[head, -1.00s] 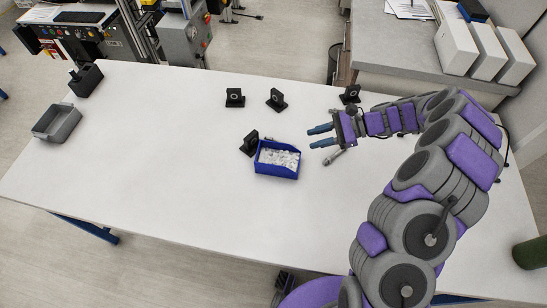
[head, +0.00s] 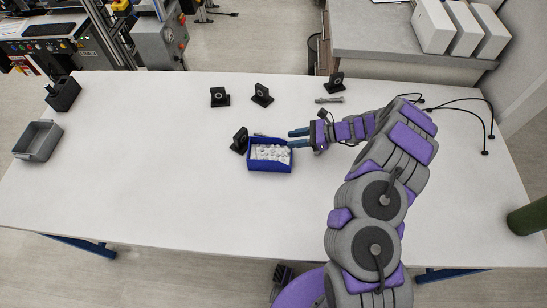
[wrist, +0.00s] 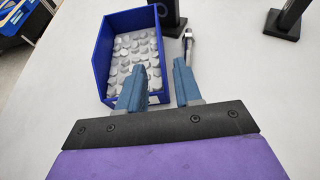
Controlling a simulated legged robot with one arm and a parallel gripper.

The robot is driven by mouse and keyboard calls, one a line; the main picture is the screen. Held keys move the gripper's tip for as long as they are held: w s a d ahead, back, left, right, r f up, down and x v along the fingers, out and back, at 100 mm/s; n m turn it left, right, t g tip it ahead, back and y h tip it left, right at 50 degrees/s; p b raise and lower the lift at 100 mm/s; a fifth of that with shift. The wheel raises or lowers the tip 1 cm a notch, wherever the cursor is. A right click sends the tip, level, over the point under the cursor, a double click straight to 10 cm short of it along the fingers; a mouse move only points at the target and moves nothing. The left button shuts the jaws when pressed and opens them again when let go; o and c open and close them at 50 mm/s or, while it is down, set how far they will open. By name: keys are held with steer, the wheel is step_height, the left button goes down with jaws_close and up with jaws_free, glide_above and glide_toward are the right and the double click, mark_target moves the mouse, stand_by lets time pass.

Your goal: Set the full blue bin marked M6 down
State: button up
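The blue bin (head: 270,168) sits on the white table and is filled with small pale metal pieces. It also shows in the wrist view (wrist: 103,52), just beyond my fingers. No M6 mark is readable. My gripper (head: 298,138) is at the bin's right side, low near the table. In the wrist view my gripper (wrist: 160,84) is open, with a clear gap between its two blue fingers. The left finger overlaps the bin's near right corner in the picture; the right finger is outside it. I cannot tell whether either touches the bin.
A black stand (head: 240,141) is close to the bin's back left. More black stands (head: 219,97) (head: 262,95) (head: 335,82) are farther back. A metal rod-like part (wrist: 187,46) lies beside the bin. A grey empty tray (head: 38,141) is far left. The table's front left is clear.

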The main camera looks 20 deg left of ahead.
mark_target(270, 139)
steer(key=a, duration=0.5)
steer(key=shift+s+a+f, duration=0.1)
steer(key=shift+s+f, duration=0.2)
steer(key=shift+s, duration=0.05)
steer(key=shift+s+a+r+b, duration=0.1)
steer(key=shift+s+a+b, duration=0.1)
steer(key=shift+a+b, duration=0.15)
steer(key=shift+s+a+f, duration=0.25)
steer(key=shift+a+f, duration=0.05)
steer(key=shift+a, duration=0.15)
steer(key=shift+x, duration=0.9)
steer(key=shift+w+a, duration=0.1)
steer(key=shift+a, duration=0.4)
steer(key=shift+c, duration=1)
steer(key=shift+d, duration=0.35)
steer(key=c, duration=0.3)
steer(key=shift+d+r, duration=0.15)
steer(key=shift+d, duration=0.2)
jaws_close()
steer(key=shift+a, duration=0.5)
steer(key=shift+d, duration=0.1)
